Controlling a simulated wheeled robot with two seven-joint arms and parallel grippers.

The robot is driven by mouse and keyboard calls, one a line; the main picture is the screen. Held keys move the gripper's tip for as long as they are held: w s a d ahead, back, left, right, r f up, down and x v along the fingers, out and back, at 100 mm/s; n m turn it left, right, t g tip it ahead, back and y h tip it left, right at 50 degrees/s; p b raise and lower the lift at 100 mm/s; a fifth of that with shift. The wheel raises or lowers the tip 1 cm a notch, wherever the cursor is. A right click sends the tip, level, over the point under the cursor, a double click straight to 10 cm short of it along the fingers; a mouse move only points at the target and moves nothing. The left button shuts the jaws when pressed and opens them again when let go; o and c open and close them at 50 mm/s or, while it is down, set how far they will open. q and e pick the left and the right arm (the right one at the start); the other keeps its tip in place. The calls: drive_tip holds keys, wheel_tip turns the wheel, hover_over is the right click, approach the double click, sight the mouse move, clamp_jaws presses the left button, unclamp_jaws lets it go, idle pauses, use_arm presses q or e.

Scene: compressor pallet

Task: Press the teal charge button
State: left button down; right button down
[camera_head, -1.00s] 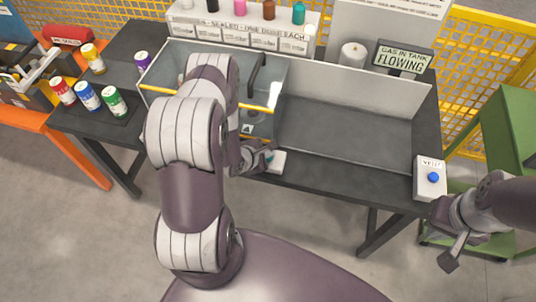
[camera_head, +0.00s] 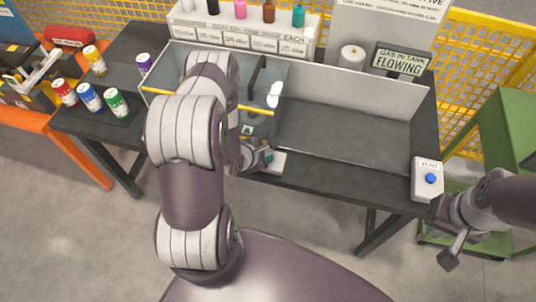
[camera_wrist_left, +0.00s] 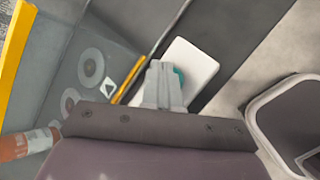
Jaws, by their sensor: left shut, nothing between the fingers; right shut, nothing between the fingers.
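The teal charge button (camera_wrist_left: 179,75) sits on a white box at the front edge of the dark table. In the left wrist view it is partly hidden behind my left gripper's fingers. The white box (camera_wrist_left: 196,60) also shows in the head view (camera_head: 277,164). My left gripper (camera_head: 267,155) is shut and empty, with its tips over the box at the button. The fingers (camera_wrist_left: 163,72) overlap the button in the left wrist view; I cannot tell whether they press it. My right gripper (camera_head: 449,262) is shut and empty, away at the lower right.
A clear-walled tank with a yellow edge (camera_head: 262,108) stands beside the white box. A second white box with a blue button (camera_head: 430,179) sits at the table's right end. A sign (camera_head: 401,59) reads "GAS IN TANK FLOWING". Several coloured cans stand at the left.

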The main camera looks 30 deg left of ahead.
use_arm(q)
wheel_tip(320, 180, up, 5)
drive_tip(key=p, duration=0.5)
drive_tip(key=shift+r, duration=0.15)
idle(2.3)
